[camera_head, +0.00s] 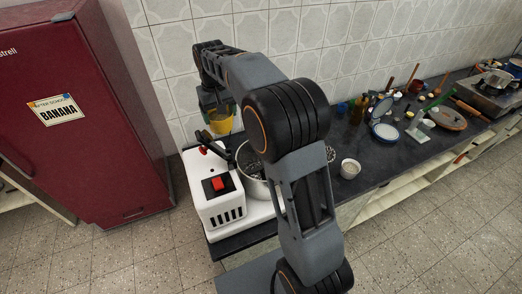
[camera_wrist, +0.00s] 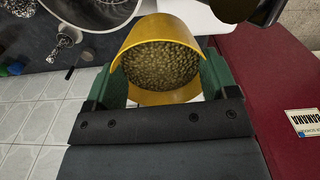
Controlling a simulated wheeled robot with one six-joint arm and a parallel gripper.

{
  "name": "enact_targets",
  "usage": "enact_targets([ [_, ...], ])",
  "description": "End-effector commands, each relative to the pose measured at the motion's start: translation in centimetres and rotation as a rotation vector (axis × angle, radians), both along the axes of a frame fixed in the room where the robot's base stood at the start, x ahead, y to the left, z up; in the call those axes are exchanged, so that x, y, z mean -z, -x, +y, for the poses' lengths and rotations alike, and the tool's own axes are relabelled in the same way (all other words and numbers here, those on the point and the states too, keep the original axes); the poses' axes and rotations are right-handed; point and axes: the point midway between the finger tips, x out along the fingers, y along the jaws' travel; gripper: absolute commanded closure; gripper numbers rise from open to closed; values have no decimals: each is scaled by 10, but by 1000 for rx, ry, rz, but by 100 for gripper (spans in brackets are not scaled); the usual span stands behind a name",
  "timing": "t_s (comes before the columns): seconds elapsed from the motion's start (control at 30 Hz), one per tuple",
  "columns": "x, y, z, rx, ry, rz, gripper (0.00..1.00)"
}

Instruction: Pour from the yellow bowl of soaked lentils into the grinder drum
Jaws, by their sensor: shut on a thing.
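My gripper (camera_wrist: 163,72) is shut on the yellow bowl (camera_wrist: 162,30), with one green finger on each side of it. Greenish-brown soaked lentils (camera_wrist: 160,66) show inside the bowl. In the head view the yellow bowl (camera_head: 222,124) is held up behind the grinder, near the tiled wall, and my arm hides part of the scene. The white grinder (camera_head: 218,207) has a red switch. Its steel drum (camera_head: 252,188) stands to the right, partly hidden by my arm. The bowl is apart from the drum, back and left of it.
A dark red fridge (camera_head: 75,110) stands left of the counter. A small white cup (camera_head: 349,169) stands right of the drum. Bottles, a blue-rimmed container (camera_head: 385,132) and a round board (camera_head: 449,118) crowd the counter farther right. The tiled wall is close behind my gripper.

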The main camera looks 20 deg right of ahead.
Motion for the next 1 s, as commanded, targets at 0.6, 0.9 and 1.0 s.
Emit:
enact_targets([
  [0.6,25,1,2,-3,0,-3,51],
  [0.9,26,4,-4,-3,-56,-29,51],
  [1.0,29,7,-10,0,-96,-49,51],
])
